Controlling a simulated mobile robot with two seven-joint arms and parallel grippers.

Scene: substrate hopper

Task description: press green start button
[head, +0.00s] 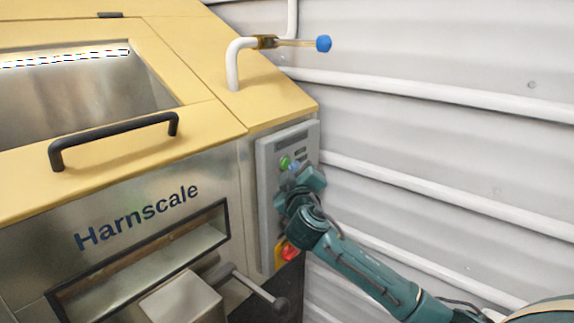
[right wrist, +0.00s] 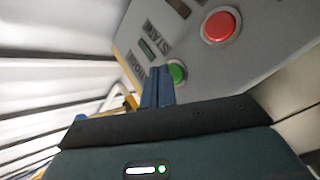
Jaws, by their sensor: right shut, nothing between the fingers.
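The grey control panel (head: 265,190) is on the right front of the yellow and steel hopper. Its green start button (head: 284,162) is round and also shows in the right wrist view (right wrist: 178,72), partly covered by my fingers. A round red button (right wrist: 220,26) sits on the same panel face. My right gripper (head: 294,167) is at the panel, with its blue fingers (right wrist: 157,86) shut together and empty. The fingertips overlap the edge of the green button in the wrist view; I cannot tell whether they touch it. My left gripper is out of view.
A red knob on a yellow plate (head: 287,251) is low on the panel, beside my right forearm. A lever with a black ball (head: 280,304) sticks out below. A black handle (head: 115,142) is on the lid. A ribbed white wall (head: 450,130) stands close on the right.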

